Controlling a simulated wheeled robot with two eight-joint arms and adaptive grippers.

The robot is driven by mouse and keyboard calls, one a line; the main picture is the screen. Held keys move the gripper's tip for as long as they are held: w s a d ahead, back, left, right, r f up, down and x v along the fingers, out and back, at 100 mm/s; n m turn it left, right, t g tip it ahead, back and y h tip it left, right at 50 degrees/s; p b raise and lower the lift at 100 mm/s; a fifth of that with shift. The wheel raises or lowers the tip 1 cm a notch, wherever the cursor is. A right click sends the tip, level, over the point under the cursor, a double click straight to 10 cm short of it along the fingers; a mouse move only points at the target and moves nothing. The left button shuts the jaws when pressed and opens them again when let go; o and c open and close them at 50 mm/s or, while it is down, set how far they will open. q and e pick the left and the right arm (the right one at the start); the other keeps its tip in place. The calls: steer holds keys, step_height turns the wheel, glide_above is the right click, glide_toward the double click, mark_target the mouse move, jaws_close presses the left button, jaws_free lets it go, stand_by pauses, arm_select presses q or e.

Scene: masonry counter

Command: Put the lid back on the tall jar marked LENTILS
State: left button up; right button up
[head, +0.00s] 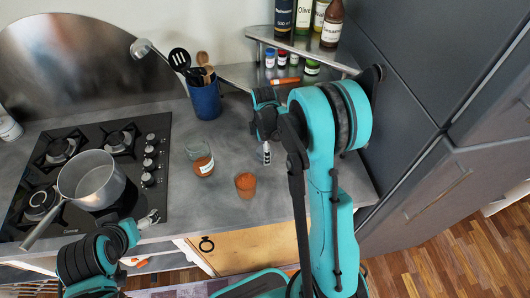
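A glass jar (203,166) with reddish-orange contents and a pale label stands on the grey counter. Its label is too small to read. A small orange-brown tapered piece (245,188) stands to its right, nearer the front edge; I cannot tell whether it is a lid. My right gripper (266,156) points down over the counter behind and right of that piece, apart from it. My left gripper (150,219) is low at the front edge beside the hob. Both grippers are small here, and their finger gaps are unclear. No lid can be made out for certain.
A gas hob (118,138) with a saucepan (91,182) fills the left. A blue utensil pot (205,99) stands at the back. A raised shelf (300,45) holds bottles, with small jars below. A wooden panel (245,248) with a black ring lies below the counter edge.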

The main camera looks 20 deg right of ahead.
steer(key=c, duration=0.8)
steer(key=shift+r, duration=0.1)
steer(key=shift+r, duration=0.3)
step_height(320, 180, up, 4)
steer(key=shift+f+p, duration=0.1)
steer(key=shift+p, duration=0.65)
arm_select(q)
step_height(320, 180, up, 4)
steer(key=shift+f+p, duration=0.25)
steer(key=shift+p, duration=0.75)
arm_select(e)
steer(key=s+d+r, duration=0.1)
steer(key=s+r, duration=0.1)
steer(key=s, duration=0.1)
steer(key=s+d+r, duration=0.2)
steer(key=s, duration=0.2)
steer(key=s+d+r, duration=0.2)
steer(key=s, duration=0.1)
steer(key=shift+s+r, duration=0.2)
steer(key=shift+s, duration=0.05)
arm_select(q)
steer(key=shift+o, duration=0.5)
